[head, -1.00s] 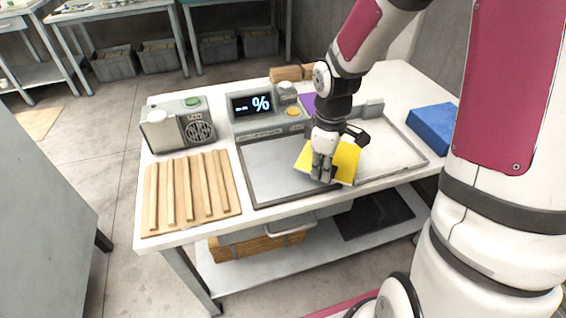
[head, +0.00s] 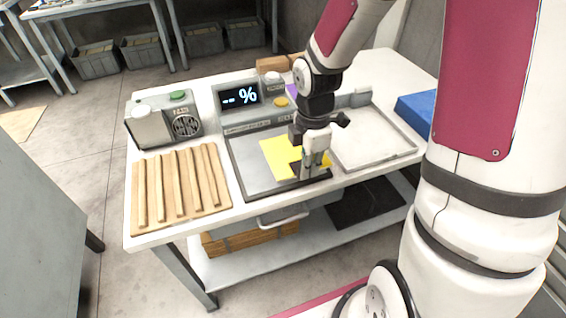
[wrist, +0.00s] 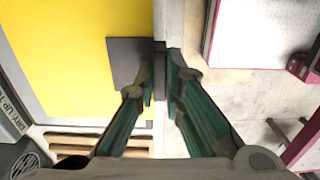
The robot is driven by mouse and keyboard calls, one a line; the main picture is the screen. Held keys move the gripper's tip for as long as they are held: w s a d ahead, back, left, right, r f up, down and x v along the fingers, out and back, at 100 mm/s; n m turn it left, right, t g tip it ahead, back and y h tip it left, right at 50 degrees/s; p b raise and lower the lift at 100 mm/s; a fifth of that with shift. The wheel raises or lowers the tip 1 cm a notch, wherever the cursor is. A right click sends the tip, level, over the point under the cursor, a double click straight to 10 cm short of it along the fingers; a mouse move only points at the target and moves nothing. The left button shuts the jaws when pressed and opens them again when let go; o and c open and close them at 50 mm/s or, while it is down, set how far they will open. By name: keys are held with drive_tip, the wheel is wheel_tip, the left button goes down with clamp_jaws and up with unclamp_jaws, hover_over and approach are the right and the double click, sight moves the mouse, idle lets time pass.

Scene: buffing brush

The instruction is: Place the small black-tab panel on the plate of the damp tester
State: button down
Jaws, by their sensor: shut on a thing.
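The yellow panel (head: 281,157) lies over the right part of the grey metal plate (head: 245,165) of the damp tester (head: 240,115). I cannot tell whether it touches the plate. Its dark square patch and upright tab (wrist: 128,62) show at its right edge in the wrist view. My gripper (head: 308,174) is shut on the dark tab, and its fingers (wrist: 160,88) meet around it in the wrist view. My gripper hides part of the panel's right side.
A slatted wooden rack (head: 180,190) lies left of the plate, with a grey fan unit (head: 165,120) behind it. A pale, rimmed tray (head: 372,140) is right of the plate. A blue block (head: 415,112) sits at the table's right end.

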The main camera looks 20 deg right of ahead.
sight(285, 161)
drive_tip(key=w+a, duration=0.1)
drive_tip(key=w, duration=0.1)
drive_tip(key=w+a, duration=0.1)
drive_tip(key=w, duration=0.1)
drive_tip(key=w+a, duration=0.1)
drive_tip(key=w, duration=0.1)
drive_tip(key=shift+w+a+f, duration=0.15)
drive_tip(key=shift+a+f, duration=0.1)
drive_tip(key=shift+f, duration=0.1)
drive_tip(key=shift+f+b, duration=0.45)
drive_tip(key=shift+f, duration=1.3)
drive_tip(key=shift+f, duration=0.1)
drive_tip(key=c, duration=1.7)
unclamp_jaws()
wheel_tip(285, 161, up, 12)
drive_tip(key=p, duration=0.1)
drive_tip(key=s+r+m+t+h, duration=0.1)
drive_tip(key=s+r+m+t, duration=0.1)
drive_tip(key=s+r+m, duration=0.9)
drive_tip(key=s+m, duration=0.2)
drive_tip(key=s, duration=0.2)
drive_tip(key=s+r+m+t, duration=0.1)
drive_tip(key=s+m, duration=0.1)
drive_tip(key=s, duration=0.3)
drive_tip(key=s+r+m+y, duration=0.1)
drive_tip(key=s+m, duration=0.2)
drive_tip(key=s, duration=0.2)
drive_tip(key=shift+s+d+r, duration=0.1)
drive_tip(key=shift+d+r, duration=0.05)
drive_tip(key=shift+r, duration=0.1)
